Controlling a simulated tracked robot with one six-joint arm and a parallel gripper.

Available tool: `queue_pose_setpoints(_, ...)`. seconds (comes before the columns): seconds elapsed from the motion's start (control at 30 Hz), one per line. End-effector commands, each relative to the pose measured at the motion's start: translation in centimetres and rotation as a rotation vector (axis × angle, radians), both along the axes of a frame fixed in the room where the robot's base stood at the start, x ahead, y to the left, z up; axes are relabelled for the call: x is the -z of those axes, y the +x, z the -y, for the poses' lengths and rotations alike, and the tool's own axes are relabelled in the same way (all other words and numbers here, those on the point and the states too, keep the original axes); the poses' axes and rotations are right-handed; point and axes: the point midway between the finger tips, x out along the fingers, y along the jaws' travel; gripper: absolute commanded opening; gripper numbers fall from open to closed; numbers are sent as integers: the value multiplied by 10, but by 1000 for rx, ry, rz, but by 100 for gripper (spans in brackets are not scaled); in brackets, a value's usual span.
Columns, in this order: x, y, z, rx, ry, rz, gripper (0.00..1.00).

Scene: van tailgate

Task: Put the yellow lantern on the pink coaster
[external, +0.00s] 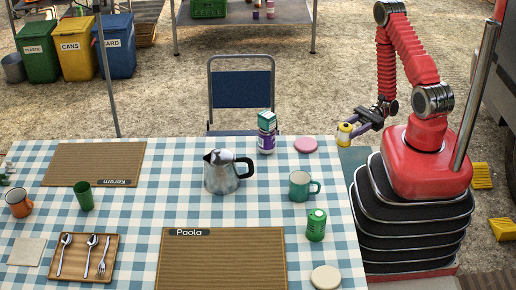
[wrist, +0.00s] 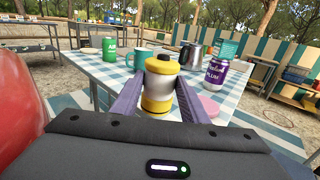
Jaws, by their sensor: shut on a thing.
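The yellow lantern (external: 345,133) is a small cylinder with yellow ends and a pale middle. My gripper (external: 356,128) is shut on it and holds it just off the right edge of the table, apart from the tabletop. In the wrist view the lantern (wrist: 159,84) stands upright between the two purple-grey fingers. The pink coaster (external: 305,145) is a flat disc near the table's far right corner, to the left of the lantern. It also shows in the wrist view (wrist: 209,106), beyond the right finger and partly covered by it. Nothing lies on the coaster.
A teal mug (external: 300,186), a green can (external: 316,225), a moka pot (external: 222,175) and a pale coaster (external: 326,278) are also on the checked table (external: 345,215). A chair (external: 240,90) stands behind it.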

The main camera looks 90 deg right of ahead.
Motion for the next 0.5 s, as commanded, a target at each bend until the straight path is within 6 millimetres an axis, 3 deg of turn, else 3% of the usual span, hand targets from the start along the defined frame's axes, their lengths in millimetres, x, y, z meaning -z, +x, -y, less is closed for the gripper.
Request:
queue_pose_setpoints(0.27, -12, 43, 6, -108, -7, 4, 15)
queue_pose_setpoints(0.5, -38, 94, 15, -157, -8, 4, 15)
